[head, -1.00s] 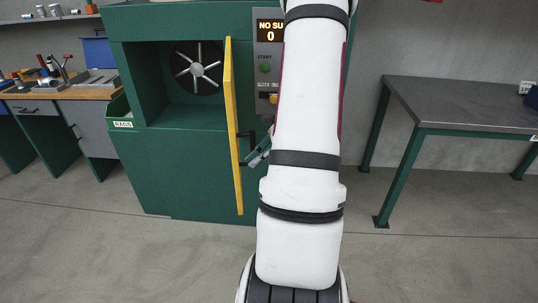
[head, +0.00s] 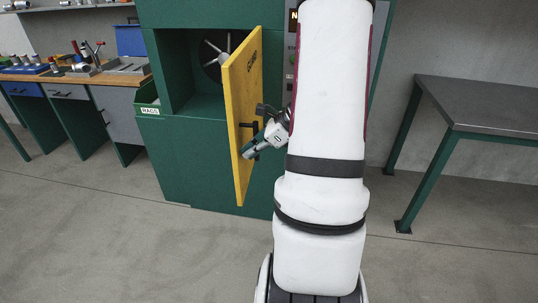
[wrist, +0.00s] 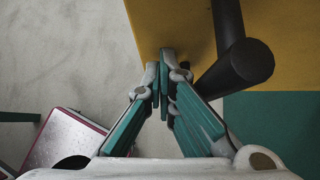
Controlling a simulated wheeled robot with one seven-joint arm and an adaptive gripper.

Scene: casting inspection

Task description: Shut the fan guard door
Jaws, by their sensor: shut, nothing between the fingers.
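The yellow fan guard door (head: 241,110) stands partly open on the green machine in the head view, hinged on its right side. The fan (head: 217,57) shows in the recess behind it. A dark handle (head: 250,128) sticks out from the door's face. My gripper (head: 246,153) is at the door's front face, just below the handle. In the wrist view my gripper (wrist: 163,75) has its fingertips together, empty, beside the black handle (wrist: 240,65). The yellow door (wrist: 175,25) lies right behind the fingertips; whether they touch it I cannot tell.
The green machine (head: 215,175) has a rags bin (head: 150,108) on its left side. A workbench (head: 70,78) with tools stands at the left, and a grey table (head: 480,100) at the right. The floor in front is clear.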

